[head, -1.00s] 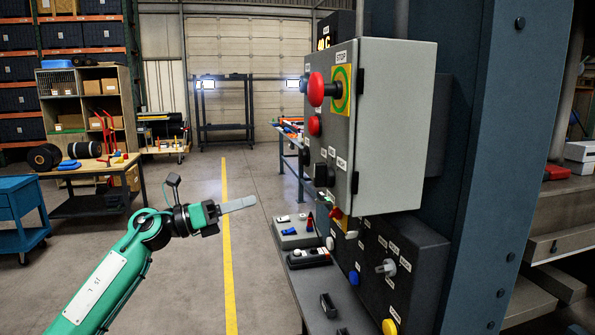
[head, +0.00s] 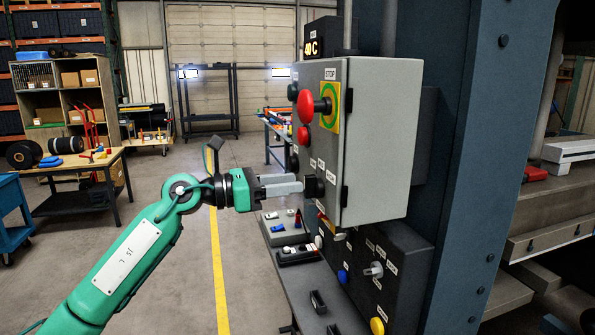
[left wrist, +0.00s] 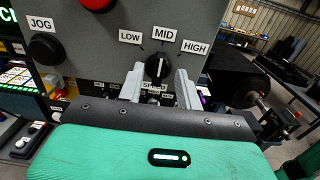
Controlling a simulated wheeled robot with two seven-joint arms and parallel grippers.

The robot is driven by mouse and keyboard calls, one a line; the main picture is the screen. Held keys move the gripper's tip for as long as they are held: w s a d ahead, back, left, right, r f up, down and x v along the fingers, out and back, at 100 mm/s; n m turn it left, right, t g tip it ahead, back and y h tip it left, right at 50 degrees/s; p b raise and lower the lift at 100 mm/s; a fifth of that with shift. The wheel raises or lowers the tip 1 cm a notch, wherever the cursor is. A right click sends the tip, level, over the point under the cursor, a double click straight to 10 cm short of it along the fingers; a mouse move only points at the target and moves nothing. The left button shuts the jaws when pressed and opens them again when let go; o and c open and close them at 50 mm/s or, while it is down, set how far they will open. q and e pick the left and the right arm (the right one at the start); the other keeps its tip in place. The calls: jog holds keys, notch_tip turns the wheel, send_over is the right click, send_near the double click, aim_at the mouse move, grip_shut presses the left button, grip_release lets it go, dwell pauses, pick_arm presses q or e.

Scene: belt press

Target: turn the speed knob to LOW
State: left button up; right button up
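The speed knob (left wrist: 158,68) is black with a white pointer line and sits on the grey control box (head: 375,150). Its line points up toward the MID label (left wrist: 164,34). The LOW label (left wrist: 130,37) is to its left and the HIGH label (left wrist: 195,48) to its right. In the head view the knob (head: 314,187) sticks out from the box's front face. My left gripper (left wrist: 160,88) is open, with one finger on each side of the knob and gaps showing. In the head view its fingertips (head: 298,186) reach close to the knob. My right gripper is not in view.
A black JOG button (left wrist: 44,47) is left of the knob. A red stop button (head: 306,107) and another red button (head: 303,134) are above it. Below stand a bench (head: 310,290) and a dark lower panel (head: 400,275).

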aim_at(313, 187)
pick_arm(q)
jog(key=shift+p+x, duration=0.35)
jog(key=shift+x, duration=1)
grip_shut()
jog(key=shift+n, duration=0.4)
jog(key=n+p, duration=0.1)
jog(key=n, duration=0.2)
jog(key=w+n+p, duration=0.1)
jog(key=n, duration=0.2)
jog(key=n+p, duration=0.1)
jog(key=n, duration=0.2)
jog(key=shift+w+a+f, duration=0.2)
jog(key=shift+a+f, duration=0.05)
jog(key=shift+f, duration=0.05)
